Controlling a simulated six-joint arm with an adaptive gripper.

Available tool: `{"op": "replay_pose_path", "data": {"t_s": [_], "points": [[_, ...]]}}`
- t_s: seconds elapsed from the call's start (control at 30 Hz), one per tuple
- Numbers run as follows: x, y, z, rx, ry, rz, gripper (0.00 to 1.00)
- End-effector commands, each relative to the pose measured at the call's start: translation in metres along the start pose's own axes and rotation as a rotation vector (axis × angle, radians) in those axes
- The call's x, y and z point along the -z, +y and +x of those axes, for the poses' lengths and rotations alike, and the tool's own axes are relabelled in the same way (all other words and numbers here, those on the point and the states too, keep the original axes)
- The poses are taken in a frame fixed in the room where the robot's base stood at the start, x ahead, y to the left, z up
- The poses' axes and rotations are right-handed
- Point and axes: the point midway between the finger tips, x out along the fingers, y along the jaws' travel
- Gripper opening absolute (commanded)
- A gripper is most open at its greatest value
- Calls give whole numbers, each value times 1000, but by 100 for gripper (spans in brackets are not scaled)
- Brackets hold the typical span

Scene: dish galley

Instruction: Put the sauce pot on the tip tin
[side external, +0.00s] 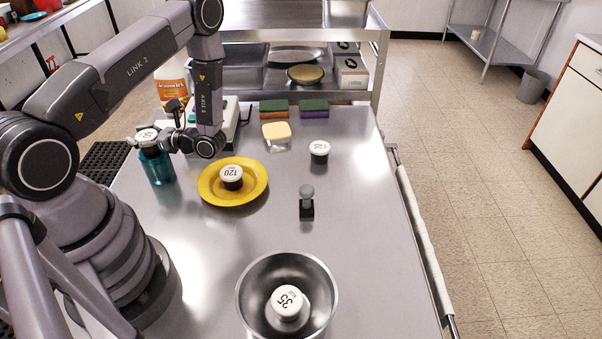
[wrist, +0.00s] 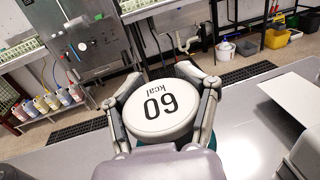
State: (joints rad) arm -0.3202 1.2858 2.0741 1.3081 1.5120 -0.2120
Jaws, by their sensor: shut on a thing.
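The sauce pot with a white lid marked 60 kcal (wrist: 160,106) is between the fingers of my gripper (wrist: 163,95), which is shut on it. In the side view this pot (side external: 146,134) is upright at the left, right above a teal translucent-looking container (side external: 157,167), which seems to be the tip tin. A bit of teal (wrist: 240,153) also shows below the pot in the wrist view. I cannot tell whether the pot touches the tin's top. My gripper (side external: 150,141) reaches in from the right and partly hides the pot's dark body.
Similar pots sit on a yellow plate (side external: 211,192), marked 120, in a steel bowl (side external: 246,309), marked 35, and alone (side external: 320,151) on the counter. The counter's right side is clear.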

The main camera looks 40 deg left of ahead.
Motion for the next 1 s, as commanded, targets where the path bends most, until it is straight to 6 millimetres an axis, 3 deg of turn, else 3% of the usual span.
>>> {"op": "replay_pose_path", "data": {"t_s": [0.1, 0.13, 0.4, 0.77, 1.0], "points": [[3, 0, 0, 0, 0, 1, 15], [3, 0, 0, 0, 0, 1, 53], [3, 0, 0, 0, 0, 0, 86], [0, 0, 0, 0, 0, -1, 86], [0, -1, -40, 7, 1, -3, 86]]}}
